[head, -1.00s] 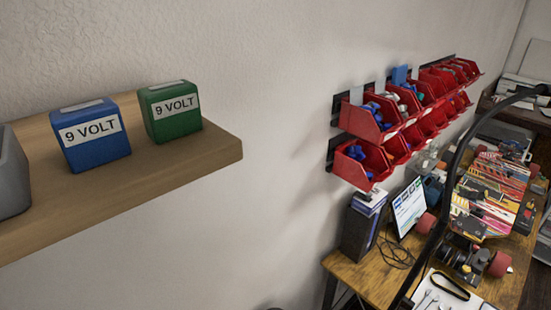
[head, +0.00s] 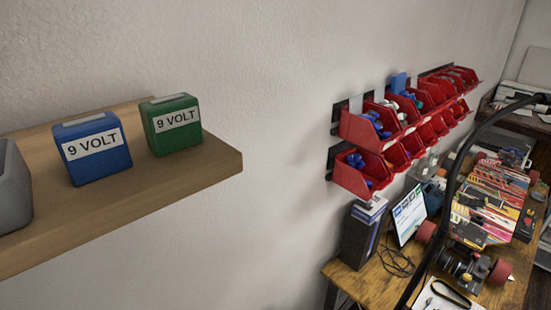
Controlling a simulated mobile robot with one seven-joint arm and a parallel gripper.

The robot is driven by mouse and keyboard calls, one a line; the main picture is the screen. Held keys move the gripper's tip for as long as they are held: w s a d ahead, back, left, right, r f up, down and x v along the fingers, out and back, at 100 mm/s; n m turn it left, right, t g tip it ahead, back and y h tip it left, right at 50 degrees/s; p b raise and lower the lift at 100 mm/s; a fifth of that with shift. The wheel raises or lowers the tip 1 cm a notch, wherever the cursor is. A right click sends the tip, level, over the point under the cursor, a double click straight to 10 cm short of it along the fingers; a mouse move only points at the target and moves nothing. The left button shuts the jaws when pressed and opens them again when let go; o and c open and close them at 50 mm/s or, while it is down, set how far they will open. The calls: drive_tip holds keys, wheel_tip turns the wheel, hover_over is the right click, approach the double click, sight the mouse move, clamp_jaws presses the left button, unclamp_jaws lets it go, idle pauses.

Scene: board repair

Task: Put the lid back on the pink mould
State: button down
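No pink mould and no lid show in the head view. My gripper is not in view either.
A wooden wall shelf (head: 190,184) at left holds a blue 9 VOLT box (head: 92,150), a green one (head: 172,125) and a grey container (head: 12,190). Red bins (head: 370,130) hang on the wall. A cluttered workbench (head: 345,272) carries a tablet (head: 409,215) and a skateboard (head: 485,205).

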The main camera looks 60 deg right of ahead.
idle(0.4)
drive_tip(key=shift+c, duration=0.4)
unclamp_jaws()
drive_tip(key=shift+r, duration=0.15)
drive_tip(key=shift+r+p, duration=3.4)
drive_tip(key=shift+p, duration=0.35)
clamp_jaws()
